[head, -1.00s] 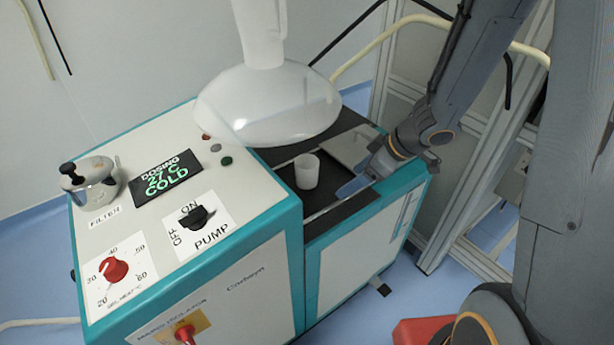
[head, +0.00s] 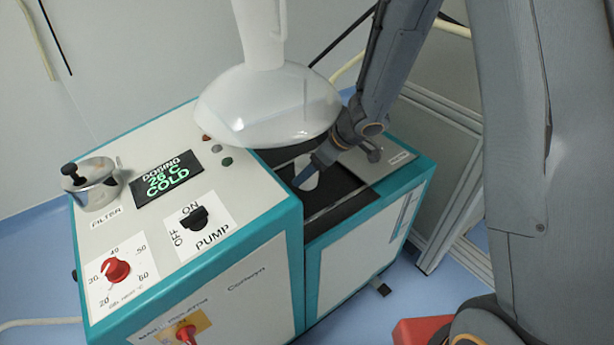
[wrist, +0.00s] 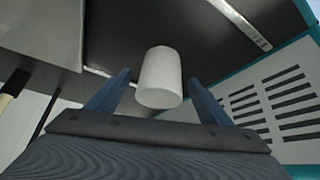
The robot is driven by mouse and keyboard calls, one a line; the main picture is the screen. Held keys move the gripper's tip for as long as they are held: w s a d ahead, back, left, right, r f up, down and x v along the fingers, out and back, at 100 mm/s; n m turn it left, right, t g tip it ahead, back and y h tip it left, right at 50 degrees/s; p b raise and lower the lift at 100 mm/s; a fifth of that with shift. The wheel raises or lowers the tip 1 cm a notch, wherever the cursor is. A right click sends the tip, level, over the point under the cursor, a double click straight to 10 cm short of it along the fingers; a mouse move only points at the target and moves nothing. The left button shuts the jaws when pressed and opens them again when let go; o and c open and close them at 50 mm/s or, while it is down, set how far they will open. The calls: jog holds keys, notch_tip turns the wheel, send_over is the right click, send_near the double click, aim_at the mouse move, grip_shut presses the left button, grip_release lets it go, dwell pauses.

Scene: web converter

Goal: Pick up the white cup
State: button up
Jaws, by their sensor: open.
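The white cup (head: 308,178) stands in the dark recess of the machine, under the glass vessel. In the head view my gripper (head: 308,175) reaches in from the right and a blue finger partly covers the cup. In the wrist view the white cup (wrist: 159,78) shows ahead, roughly centred between the two blue fingers of my gripper (wrist: 162,85). The fingers are spread apart, with a visible gap on each side of the cup. I cannot tell how far the cup reaches in between them.
The large glass vessel (head: 268,105) hangs close above the recess and my gripper. The teal and white machine (head: 250,210) has a panel with a pump switch (head: 193,217), a red knob (head: 116,270) and a display reading COLD (head: 166,179). A metal pot (head: 92,184) stands at its left.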

jog(key=shift+x, duration=1.05)
jog(key=c, duration=1.1)
jog(key=shift+r, duration=0.1)
